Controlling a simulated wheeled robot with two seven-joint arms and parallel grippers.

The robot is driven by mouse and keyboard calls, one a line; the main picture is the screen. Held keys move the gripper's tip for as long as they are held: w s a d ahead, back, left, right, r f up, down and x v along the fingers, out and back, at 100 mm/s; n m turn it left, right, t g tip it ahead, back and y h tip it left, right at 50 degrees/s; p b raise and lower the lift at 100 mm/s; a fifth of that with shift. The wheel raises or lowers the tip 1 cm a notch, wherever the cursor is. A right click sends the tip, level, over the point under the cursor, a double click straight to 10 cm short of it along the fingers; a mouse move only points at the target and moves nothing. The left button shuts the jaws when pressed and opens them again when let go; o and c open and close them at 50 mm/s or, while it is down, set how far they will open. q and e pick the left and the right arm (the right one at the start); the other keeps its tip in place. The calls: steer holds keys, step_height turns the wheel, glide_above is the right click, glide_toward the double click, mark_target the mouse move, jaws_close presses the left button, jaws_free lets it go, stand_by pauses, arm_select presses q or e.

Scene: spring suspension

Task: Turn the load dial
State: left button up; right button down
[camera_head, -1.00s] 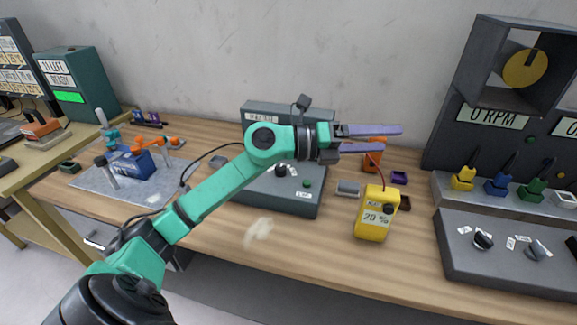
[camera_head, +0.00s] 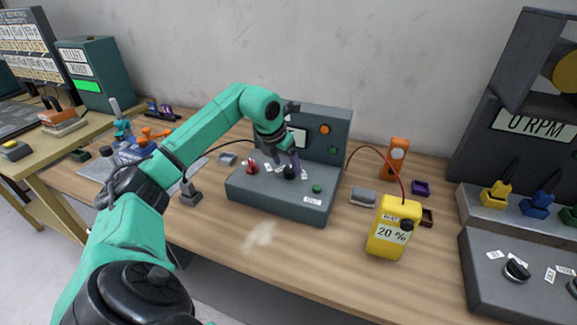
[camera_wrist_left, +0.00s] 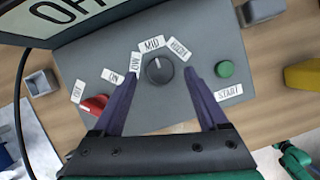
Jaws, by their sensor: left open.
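A black round dial (camera_wrist_left: 159,69) with a pale pointer line sits on the grey control box (camera_head: 318,206). Labels reading LOW, MID and another, hard to read, fan out around it; the pointer is toward MID. In the head view the dial (camera_head: 289,173) is small and partly covered by my gripper. My left gripper (camera_head: 288,160) points down over it. In the left wrist view its two purple fingers (camera_wrist_left: 163,78) are open, one on each side of the dial, with gaps showing.
On the same box are a red switch (camera_wrist_left: 95,104) marked OFF and ON, and a green START button (camera_wrist_left: 225,69). An upright panel (camera_head: 337,122) stands behind.

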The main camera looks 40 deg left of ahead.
arm_select(q)
steer(key=shift+x, duration=1.2)
jaws_close()
steer(key=shift+d+r+n+p, duration=0.1)
steer(key=shift+n+p, duration=0.2)
steer(key=shift+n, duration=0.2)
steer(key=shift+r+n+y+p, duration=0.1)
steer(key=shift+n+y+p, duration=0.35)
steer(key=shift+n, duration=0.45)
steer(key=n+y, duration=0.1)
steer(key=n, duration=0.1)
steer(key=shift+w+d+n, duration=0.1)
steer(key=shift+d+n, duration=0.05)
steer(key=shift+n, duration=0.25)
steer(key=n+g+y, duration=0.1)
steer(key=n, duration=0.2)
steer(key=n+g+y+p, duration=0.1)
steer(key=n, duration=0.2)
steer(key=shift+w, duration=0.1)
steer(key=shift+n, duration=0.3)
